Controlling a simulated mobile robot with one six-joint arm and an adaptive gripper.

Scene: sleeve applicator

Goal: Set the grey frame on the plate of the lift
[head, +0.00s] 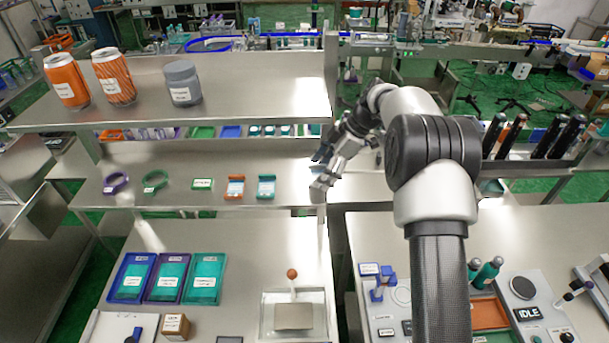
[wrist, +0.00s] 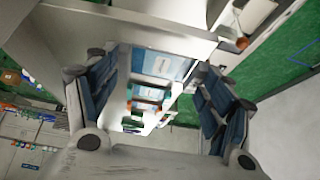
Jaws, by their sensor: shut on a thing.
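My gripper (head: 322,172) is at the right end of the middle shelf in the head view. In the wrist view its blue-padded fingers (wrist: 160,72) are shut on the grey frame (wrist: 166,65), which has a pale blue centre. In the head view my gripper hides most or all of that frame. What looks like the lift, with a grey plate (head: 293,317) in a pale tray and an orange-knobbed lever (head: 292,275), is on the lower bench. The plate looks bare, and my gripper is above and behind it, well apart.
A teal frame (head: 266,187), an orange frame (head: 235,187), a green frame (head: 203,184) and two rings stand left on the shelf. Blue and teal trays (head: 168,277) lie on the bench below. Cans (head: 114,77) stand on the upper shelf. A gap separates the two benches.

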